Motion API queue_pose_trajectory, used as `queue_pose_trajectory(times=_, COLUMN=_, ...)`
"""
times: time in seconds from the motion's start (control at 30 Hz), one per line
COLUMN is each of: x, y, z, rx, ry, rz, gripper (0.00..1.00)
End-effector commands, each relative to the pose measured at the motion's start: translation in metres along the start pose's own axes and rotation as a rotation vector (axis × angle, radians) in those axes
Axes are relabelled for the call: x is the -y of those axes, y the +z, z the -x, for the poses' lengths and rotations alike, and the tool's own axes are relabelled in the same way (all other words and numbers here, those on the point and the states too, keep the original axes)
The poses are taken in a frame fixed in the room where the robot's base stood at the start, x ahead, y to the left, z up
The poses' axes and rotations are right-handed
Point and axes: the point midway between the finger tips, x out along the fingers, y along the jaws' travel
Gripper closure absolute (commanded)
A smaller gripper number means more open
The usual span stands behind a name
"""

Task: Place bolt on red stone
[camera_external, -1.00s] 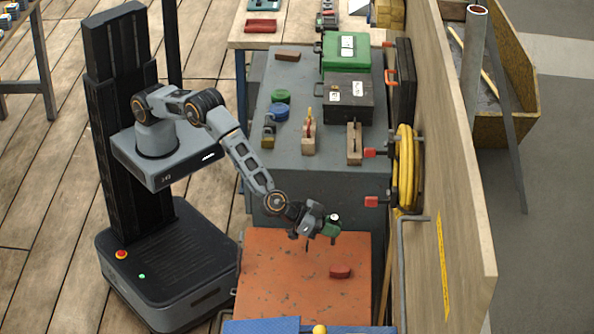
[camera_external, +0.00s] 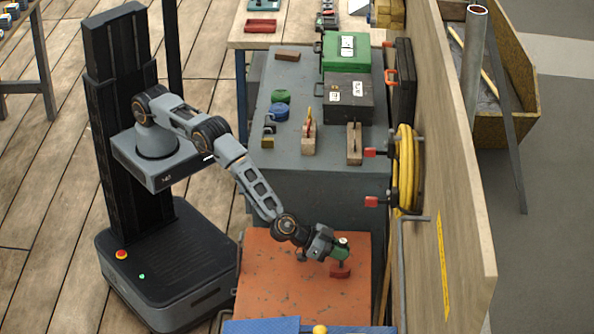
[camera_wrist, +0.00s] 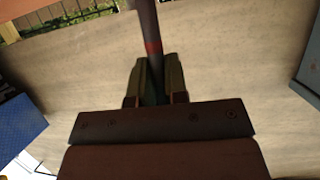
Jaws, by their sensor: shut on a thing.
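The red stone (camera_external: 340,271) is a small red block on the rusty orange tabletop, right of its middle. My gripper (camera_external: 341,254) is directly over it in the external view, green fingers angled to the right. In the wrist view, my gripper (camera_wrist: 155,75) is shut on the bolt (camera_wrist: 150,45), a dark rod with a red band that runs up out of the frame. In the external view only a small pale-topped end shows at the fingers. I cannot tell whether the bolt touches the stone. The stone is not recognisable in the wrist view.
The orange tabletop (camera_external: 285,285) is mostly clear. A tall wooden board (camera_external: 450,190) with a yellow hose coil (camera_external: 404,170) stands to the right. A grey bench (camera_external: 325,170) with cases and tools lies behind. A blue object (camera_external: 262,326) is at the front.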

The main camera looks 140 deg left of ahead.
Motion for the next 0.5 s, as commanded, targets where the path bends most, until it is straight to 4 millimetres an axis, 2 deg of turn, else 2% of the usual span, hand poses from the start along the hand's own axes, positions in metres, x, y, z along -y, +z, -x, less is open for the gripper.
queue_pose_trajectory(times=0.4, x=-0.0001, y=0.0063, z=-0.0027, rx=-0.001, ry=0.0, rz=0.001, gripper=1.0)
queue_pose_trajectory(times=0.43, x=-0.0001, y=0.0061, z=-0.0026, rx=-0.001, ry=0.0, rz=0.001, gripper=0.85)
queue_pose_trajectory(times=0.5, x=-0.0001, y=0.005, z=-0.0021, rx=0.0, ry=0.0, rz=0.001, gripper=0.78)
